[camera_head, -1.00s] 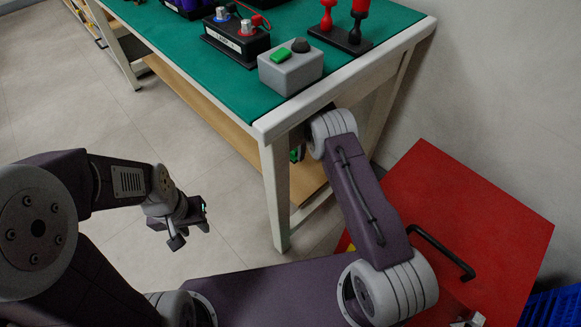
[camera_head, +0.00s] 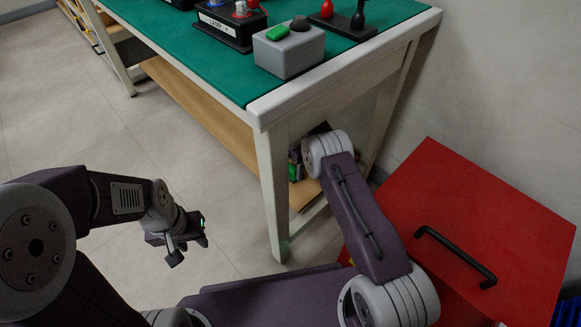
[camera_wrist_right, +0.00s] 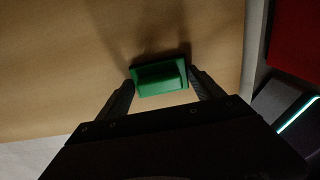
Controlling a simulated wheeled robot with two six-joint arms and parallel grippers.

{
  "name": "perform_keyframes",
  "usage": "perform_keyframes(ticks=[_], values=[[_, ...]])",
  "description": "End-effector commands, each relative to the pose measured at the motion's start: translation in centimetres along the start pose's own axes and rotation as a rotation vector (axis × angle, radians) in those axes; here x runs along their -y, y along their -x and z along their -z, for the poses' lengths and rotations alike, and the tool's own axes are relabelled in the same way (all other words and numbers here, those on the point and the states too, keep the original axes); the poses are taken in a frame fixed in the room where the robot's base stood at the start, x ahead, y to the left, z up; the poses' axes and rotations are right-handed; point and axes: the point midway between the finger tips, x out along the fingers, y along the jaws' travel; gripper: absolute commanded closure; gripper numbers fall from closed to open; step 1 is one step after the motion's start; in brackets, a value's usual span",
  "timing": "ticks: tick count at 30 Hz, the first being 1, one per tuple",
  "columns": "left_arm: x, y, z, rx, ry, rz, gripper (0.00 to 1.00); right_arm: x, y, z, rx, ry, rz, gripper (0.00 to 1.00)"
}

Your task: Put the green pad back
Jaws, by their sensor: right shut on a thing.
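The green pad (camera_wrist_right: 160,76) is a small green block with a raised middle. It sits between the two fingers of my right gripper (camera_wrist_right: 163,88), which is shut on it, in front of the brown wooden shelf (camera_wrist_right: 60,60). In the head view the pad (camera_head: 293,172) shows partly below the bench top, beyond the near bench leg. I cannot tell whether the pad touches the shelf. My left gripper (camera_head: 187,247) hangs over the floor at the left, and its finger gap is unclear.
The green-topped bench (camera_head: 190,60) carries a grey box (camera_head: 290,55) with a green button and dark knob, a black lamp box (camera_head: 225,27) and a stand with knobs (camera_head: 342,24). Its white leg (camera_head: 274,190) stands close to my right arm. A red cabinet (camera_head: 470,210) is at the right.

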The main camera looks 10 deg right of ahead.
Motion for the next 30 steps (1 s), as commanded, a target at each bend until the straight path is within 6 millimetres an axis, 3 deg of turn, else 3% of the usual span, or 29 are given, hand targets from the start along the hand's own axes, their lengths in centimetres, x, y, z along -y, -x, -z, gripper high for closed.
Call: perform_keyframes(ticks=[1,2,4,18,25,30], values=[[0.0,-0.1,0.0,0.0,0.0,0.0,0.64,0.0,-0.2,0.0,0.0,0.0,0.0,0.61],[0.0,-0.1,0.0,0.0,0.0,0.0,0.64,0.0,-0.2,0.0,0.0,0.0,0.0,0.21],[0.0,-0.1,0.0,0.0,0.0,0.0,0.64,0.0,-0.2,0.0,0.0,0.0,0.0,0.02],[0.0,-1.0,-0.1,0.0,0.0,0.0,0.64,0.0,-0.1,0.0,0.001,0.0,-0.001,0.02],[-0.1,4.4,0.5,0.0,0.0,0.0,0.64,0.0,6.1,0.0,0.0,0.0,-0.001,0.02],[-0.1,6.6,0.7,0.0,0.0,0.0,0.64,0.0,9.1,0.0,0.0,0.0,0.0,0.02]])
